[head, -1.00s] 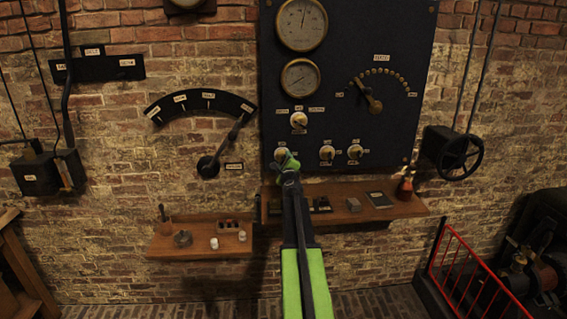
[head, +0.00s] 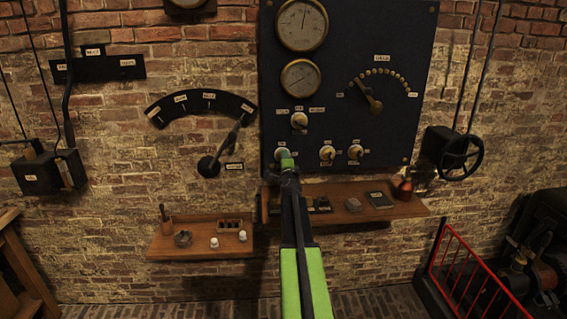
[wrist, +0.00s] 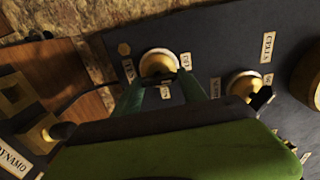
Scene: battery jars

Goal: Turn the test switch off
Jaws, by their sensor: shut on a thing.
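The test switch is a round brass-and-pale knob at the lower left of the dark panel. In the head view my gripper (head: 287,162) mostly covers it. In the wrist view the switch (wrist: 159,62) sits between the tips of my green fingers, which are shut on it. A small label beside it seems to start with "TES", and other small labels around it are hard to read. Which way its pointer faces is hidden by my fingers.
Two similar knobs (head: 327,153) and (head: 355,152) sit to the right, and another (head: 299,120) above. A shelf (head: 345,213) with small items and a red flask (head: 405,188) juts out below the panel. A large lever (head: 208,166) is to the left.

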